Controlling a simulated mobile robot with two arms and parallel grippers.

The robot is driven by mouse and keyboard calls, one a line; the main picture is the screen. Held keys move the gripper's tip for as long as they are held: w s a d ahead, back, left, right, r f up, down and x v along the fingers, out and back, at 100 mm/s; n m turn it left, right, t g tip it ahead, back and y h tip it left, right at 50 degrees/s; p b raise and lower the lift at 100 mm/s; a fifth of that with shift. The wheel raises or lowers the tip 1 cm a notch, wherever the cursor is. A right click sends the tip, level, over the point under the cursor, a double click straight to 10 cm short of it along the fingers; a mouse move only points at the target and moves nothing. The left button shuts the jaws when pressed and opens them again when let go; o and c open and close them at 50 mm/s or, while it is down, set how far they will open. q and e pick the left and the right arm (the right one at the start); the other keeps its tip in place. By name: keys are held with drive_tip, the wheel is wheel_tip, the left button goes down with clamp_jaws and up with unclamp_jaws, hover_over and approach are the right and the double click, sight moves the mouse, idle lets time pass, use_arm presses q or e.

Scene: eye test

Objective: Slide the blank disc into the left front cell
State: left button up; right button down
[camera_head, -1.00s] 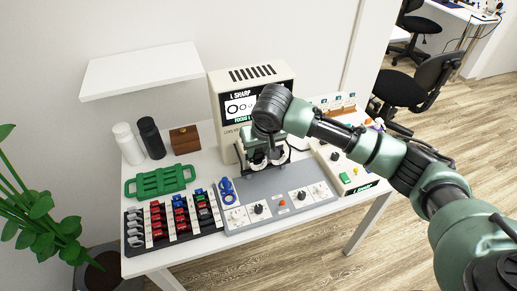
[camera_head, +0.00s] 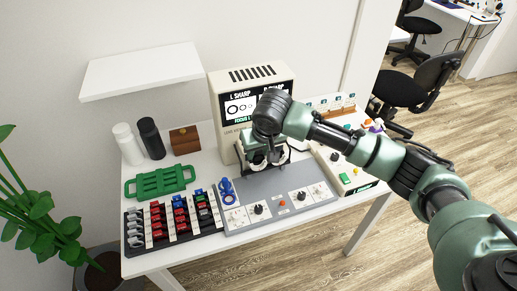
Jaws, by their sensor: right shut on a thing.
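My right gripper (camera_head: 262,158) points down in front of the beige eye-test machine (camera_head: 223,112). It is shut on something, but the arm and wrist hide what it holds. I cannot make out the blank disc. Dark and pale parts of a holder (camera_head: 280,161) show around the fingers. The left front cell cannot be told apart there. The machine's screen (camera_head: 237,107) shows rings, with "L SHARP" and, partly covered, what looks like "R SHARP" above. My left gripper is not in view.
A grey panel with knobs (camera_head: 270,196) lies in front of the machine. A blue item (camera_head: 227,191), a rack of red and blue pieces (camera_head: 172,229) and a green tray (camera_head: 159,182) are to the left. A cream control box (camera_head: 346,170) stands right. A white shelf (camera_head: 142,71) overhangs back left.

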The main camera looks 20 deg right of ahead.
drive_tip(key=shift+f, duration=1.05)
drive_tip(key=c, duration=0.9)
unclamp_jaws()
drive_tip(key=v, duration=0.7)
drive_tip(key=shift+s+r+b, duration=0.2)
drive_tip(key=shift+r+b, duration=0.15)
drive_tip(key=shift+b, duration=0.05)
